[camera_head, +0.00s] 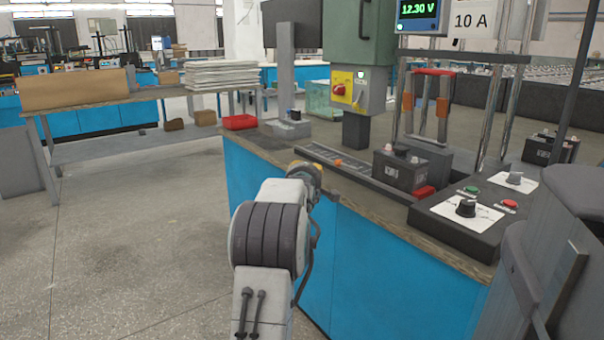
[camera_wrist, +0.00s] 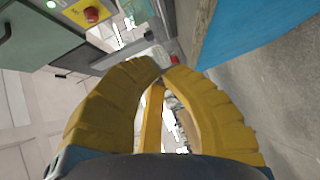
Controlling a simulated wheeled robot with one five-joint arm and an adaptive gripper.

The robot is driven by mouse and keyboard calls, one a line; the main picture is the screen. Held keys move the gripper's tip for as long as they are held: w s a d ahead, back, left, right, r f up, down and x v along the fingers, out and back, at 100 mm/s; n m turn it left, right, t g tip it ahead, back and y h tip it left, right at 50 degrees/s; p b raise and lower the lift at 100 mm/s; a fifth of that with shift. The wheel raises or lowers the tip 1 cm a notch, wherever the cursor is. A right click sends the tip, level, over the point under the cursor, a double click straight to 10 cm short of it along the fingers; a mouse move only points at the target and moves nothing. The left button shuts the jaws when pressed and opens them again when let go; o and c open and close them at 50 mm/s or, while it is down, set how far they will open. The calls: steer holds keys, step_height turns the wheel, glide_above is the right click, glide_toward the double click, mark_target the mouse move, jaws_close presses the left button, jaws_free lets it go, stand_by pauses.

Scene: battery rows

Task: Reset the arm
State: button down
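My arm stands in the middle of the head view, bent forward beside the workbench (camera_head: 262,145). My gripper (camera_head: 312,172) is at its far end near the bench's edge, partly hidden behind the arm.
A control box (camera_head: 440,222) with a knob and buttons sits on the bench's near right. A green cabinet with a red switch (camera_head: 340,88) stands behind. A red tray (camera_head: 240,122) is at the far left corner. The floor (camera_head: 130,240) on the left is clear.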

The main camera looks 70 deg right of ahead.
steer(key=shift+a, duration=0.6)
steer(key=w+a+r+t+y+p, duration=0.2)
steer(key=w+a+r+p, duration=0.25)
steer(key=w+a, duration=0.25)
steer(key=w+a+r+t+y+p, duration=0.1)
steer(key=w+a+r+y+p, duration=0.1)
steer(key=w+a+r+p, duration=0.35)
steer(key=w+a+r+y+p, duration=0.2)
steer(key=w+a+p, duration=0.1)
steer(key=a, duration=0.4)
steer(key=w+a+r+t+y+p, duration=0.1)
steer(key=w+a+p, duration=0.2)
steer(key=a, duration=0.4)
steer(key=w+a+r+y+p, duration=0.2)
steer(key=w+a+p, duration=0.1)
steer(key=a, duration=0.4)
steer(key=s+a+r+y+p, duration=0.25)
steer(key=a+p, duration=0.35)
steer(key=a, duration=0.5)
steer(key=s+a+r+y+p, duration=0.25)
steer(key=a+p, duration=0.25)
steer(key=a, duration=0.6)
steer(key=s+a+r+g+y+p, duration=0.2)
steer(key=s+a+r+g+p, duration=0.1)
steer(key=s+a+p, duration=0.6)
steer(key=s+a+r, duration=0.1)
steer(key=s+a, duration=0.1)
steer(key=s, duration=0.2)
steer(key=shift+m+g, duration=0.4)
